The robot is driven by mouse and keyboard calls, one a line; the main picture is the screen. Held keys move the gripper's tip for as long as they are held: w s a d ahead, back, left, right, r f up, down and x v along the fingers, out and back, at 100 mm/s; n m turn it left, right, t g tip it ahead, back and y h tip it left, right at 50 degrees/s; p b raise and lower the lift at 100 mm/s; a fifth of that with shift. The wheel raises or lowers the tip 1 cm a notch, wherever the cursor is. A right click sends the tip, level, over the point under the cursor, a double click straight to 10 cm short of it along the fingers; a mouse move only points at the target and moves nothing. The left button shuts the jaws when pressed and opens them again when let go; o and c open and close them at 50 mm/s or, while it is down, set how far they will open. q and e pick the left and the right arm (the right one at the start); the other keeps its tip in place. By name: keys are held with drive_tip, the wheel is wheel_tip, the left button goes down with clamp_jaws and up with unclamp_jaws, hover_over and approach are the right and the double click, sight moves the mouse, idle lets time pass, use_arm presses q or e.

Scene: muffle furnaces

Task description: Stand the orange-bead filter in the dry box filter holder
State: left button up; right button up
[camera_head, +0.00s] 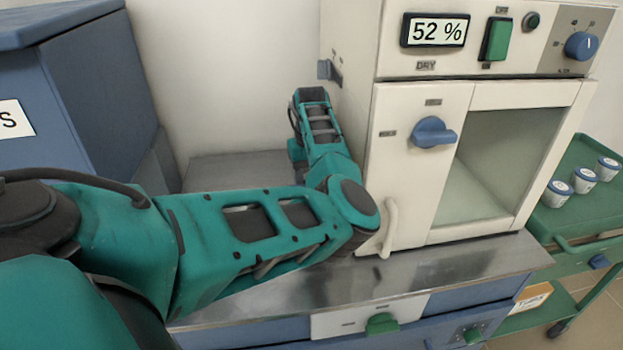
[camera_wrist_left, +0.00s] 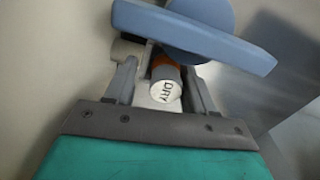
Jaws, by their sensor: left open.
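The orange-bead filter shows in the left wrist view as a short cylinder with an orange band (camera_wrist_left: 165,71) and a pale end cap marked DRY (camera_wrist_left: 166,91). My left gripper (camera_wrist_left: 163,86) is open, with one finger on each side of the filter. I cannot tell whether the fingers touch it. A blue-grey bar (camera_wrist_left: 190,38) with a round blue disc crosses just above the filter and hides its far end. In the head view my left arm reaches along the left side of the white dry box (camera_head: 405,170), and its fingers are hidden. My right gripper is not in view.
The dry box shows 52 % on its display (camera_head: 436,31) and has a blue knob (camera_head: 434,133) on its front. A small grey bracket (camera_head: 330,71) sticks out from its left side. A blue cabinet (camera_head: 95,90) stands left. A green cart (camera_head: 575,215) with lidded cups stands right.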

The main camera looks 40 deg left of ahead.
use_arm(q)
drive_tip(key=shift+s+f, duration=0.55)
drive_tip(key=shift+f, duration=0.35)
drive_tip(key=shift+a+r, duration=0.1)
drive_tip(key=shift+r, duration=0.15)
wheel_tip(320, 180, up, 14)
drive_tip(key=p, duration=0.1)
drive_tip(key=shift+w+p, duration=0.3)
drive_tip(key=shift+w, duration=0.05)
drive_tip(key=shift+d, duration=0.2)
